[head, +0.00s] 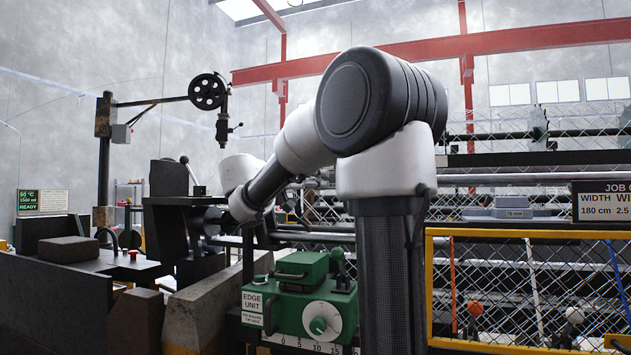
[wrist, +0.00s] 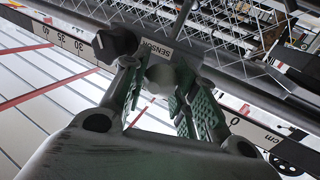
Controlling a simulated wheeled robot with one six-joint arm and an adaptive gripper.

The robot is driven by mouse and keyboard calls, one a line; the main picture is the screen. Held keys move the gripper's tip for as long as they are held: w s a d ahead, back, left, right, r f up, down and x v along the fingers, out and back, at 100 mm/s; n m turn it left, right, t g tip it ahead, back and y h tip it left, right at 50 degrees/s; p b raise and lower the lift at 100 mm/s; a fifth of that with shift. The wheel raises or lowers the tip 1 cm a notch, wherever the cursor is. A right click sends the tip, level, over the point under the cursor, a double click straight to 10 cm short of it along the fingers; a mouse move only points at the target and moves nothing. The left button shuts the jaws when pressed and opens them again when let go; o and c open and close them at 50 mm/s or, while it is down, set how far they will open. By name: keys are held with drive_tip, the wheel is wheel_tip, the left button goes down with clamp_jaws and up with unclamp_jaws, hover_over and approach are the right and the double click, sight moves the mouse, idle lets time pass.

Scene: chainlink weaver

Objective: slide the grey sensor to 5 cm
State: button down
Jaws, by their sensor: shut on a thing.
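The grey sensor (wrist: 160,51) shows in the wrist view, with the word SENSOR on its face. It sits along a white scale strip (wrist: 268,136). My gripper (wrist: 163,83) has its green-padded fingers on both sides of a rounded grey part below the label and is shut on it. The marks 40, 35 and 30 show to the left of the sensor, and 0 and cm to the right. The marks just behind the sensor and fingers are hidden, so its exact reading cannot be told. I cannot make out the sensor in the head view.
A black knob (wrist: 116,43) is just left of the sensor. In the head view, a green edge unit (head: 308,300) with a white dial and its own scale stands below my arm. A yellow-framed mesh guard (head: 528,234) stands at right, and dark machine blocks at left.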

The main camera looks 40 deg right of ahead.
drive_tip(key=w+a, duration=0.5)
drive_tip(key=w, duration=0.3)
drive_tip(key=shift+w, duration=0.3)
drive_tip(key=shift+a, duration=0.1)
drive_tip(key=c, duration=1.1)
unclamp_jaws()
drive_tip(key=shift+c, duration=0.2)
drive_tip(key=s+a, duration=0.1)
drive_tip(key=a, duration=1)
drive_tip(key=shift+s+a, duration=0.3)
drive_tip(key=shift+a, duration=0.1)
